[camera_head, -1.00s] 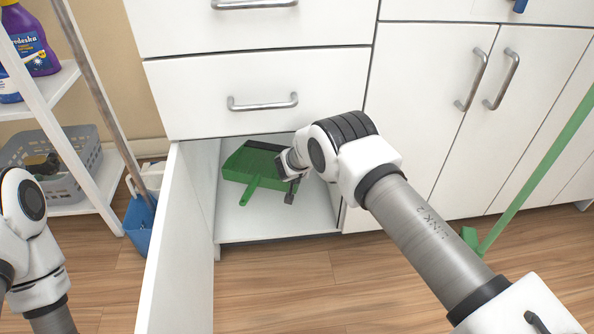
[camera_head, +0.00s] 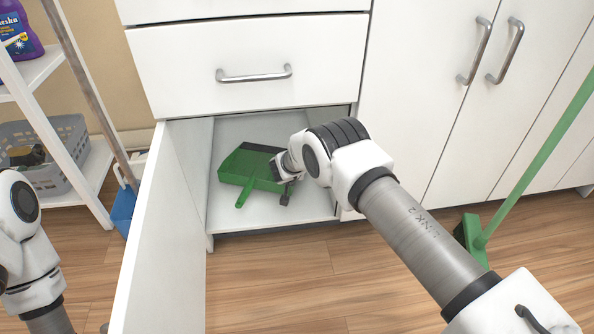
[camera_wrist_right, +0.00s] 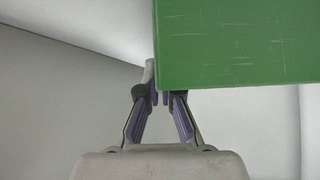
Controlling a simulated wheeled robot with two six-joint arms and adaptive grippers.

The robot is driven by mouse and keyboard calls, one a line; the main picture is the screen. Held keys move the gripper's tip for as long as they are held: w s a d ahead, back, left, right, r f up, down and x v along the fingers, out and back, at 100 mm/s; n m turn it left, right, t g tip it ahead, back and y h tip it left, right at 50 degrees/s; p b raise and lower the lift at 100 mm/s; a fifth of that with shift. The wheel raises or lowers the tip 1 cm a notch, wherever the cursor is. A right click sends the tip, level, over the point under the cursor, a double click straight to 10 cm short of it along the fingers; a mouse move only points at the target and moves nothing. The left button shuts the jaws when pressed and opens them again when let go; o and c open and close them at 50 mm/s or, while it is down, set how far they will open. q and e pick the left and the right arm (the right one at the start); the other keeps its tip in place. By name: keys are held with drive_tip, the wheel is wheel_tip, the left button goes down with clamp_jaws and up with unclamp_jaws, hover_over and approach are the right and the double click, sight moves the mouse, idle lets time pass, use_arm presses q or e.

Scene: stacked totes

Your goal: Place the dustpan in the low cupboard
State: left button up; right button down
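The green dustpan (camera_head: 250,163) is inside the low cupboard (camera_head: 270,215), with its short handle pointing towards the front opening. Whether it rests fully on the cupboard floor is hard to tell. My right gripper (camera_head: 283,178) reaches into the cupboard and is at the dustpan's right side. In the right wrist view, the gripper's fingers (camera_wrist_right: 158,95) are close together on the edge of the dustpan (camera_wrist_right: 235,45), one finger partly hidden behind it. The cupboard door (camera_head: 165,230) stands open on the left. My left gripper is out of the picture; only part of its arm shows.
A closed drawer (camera_head: 250,60) is above the opening. Closed double doors (camera_head: 450,100) are to the right. A green broom (camera_head: 540,150) stands at the right.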

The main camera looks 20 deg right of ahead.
drive_tip(key=shift+f+b, duration=0.5)
drive_tip(key=shift+f, duration=0.05)
drive_tip(key=c, duration=1.2)
unclamp_jaws()
drive_tip(key=shift+c, duration=0.2)
drive_tip(key=v, duration=1.2)
